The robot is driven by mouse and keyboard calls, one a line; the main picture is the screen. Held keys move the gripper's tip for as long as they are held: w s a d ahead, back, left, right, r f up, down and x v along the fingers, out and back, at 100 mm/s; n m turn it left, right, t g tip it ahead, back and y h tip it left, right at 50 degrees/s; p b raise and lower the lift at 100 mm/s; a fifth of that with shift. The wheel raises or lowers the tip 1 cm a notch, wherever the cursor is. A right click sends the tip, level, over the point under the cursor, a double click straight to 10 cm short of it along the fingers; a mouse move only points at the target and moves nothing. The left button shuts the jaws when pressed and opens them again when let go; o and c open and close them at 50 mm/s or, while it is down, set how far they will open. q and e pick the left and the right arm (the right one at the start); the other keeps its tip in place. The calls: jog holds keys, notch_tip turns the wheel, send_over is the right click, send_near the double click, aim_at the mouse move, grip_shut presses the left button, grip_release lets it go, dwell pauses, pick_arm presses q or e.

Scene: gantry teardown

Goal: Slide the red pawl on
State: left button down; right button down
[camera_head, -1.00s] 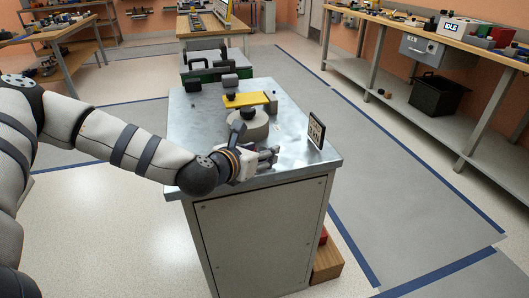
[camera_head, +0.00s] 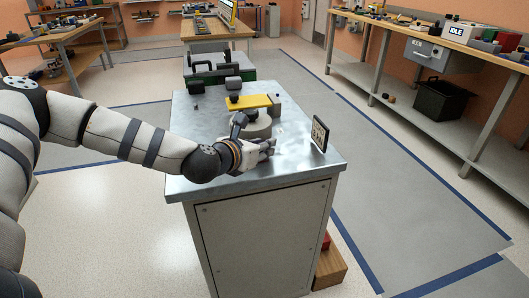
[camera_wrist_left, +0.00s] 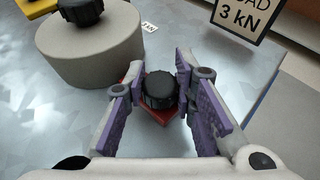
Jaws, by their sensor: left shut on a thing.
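In the left wrist view, the red pawl (camera_wrist_left: 168,116) shows as red edges under a black round knob (camera_wrist_left: 159,88). My left gripper (camera_wrist_left: 158,84) has its purple-padded fingers on both sides of the knob and is shut on it. The rest of the pawl is hidden by the knob and fingers. In the head view my left gripper (camera_head: 264,147) is low over the metal bench top, just in front of a round grey drum (camera_head: 259,128). The pawl cannot be made out there. My right gripper is out of view.
A yellow bar (camera_head: 250,101) lies over the drum, with black knobs near it. A load sign (camera_head: 319,134) stands upright near the bench's right edge; it shows close in the wrist view (camera_wrist_left: 250,15). The bench top (camera_head: 200,150) is bare at front left.

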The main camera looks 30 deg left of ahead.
pick_arm(q)
jog(key=shift+a, duration=0.15)
jog(key=c, duration=1.3)
grip_release()
jog(key=shift+w+f, duration=0.1)
jog(key=shift+f, duration=0.05)
jog(key=v, duration=1.2)
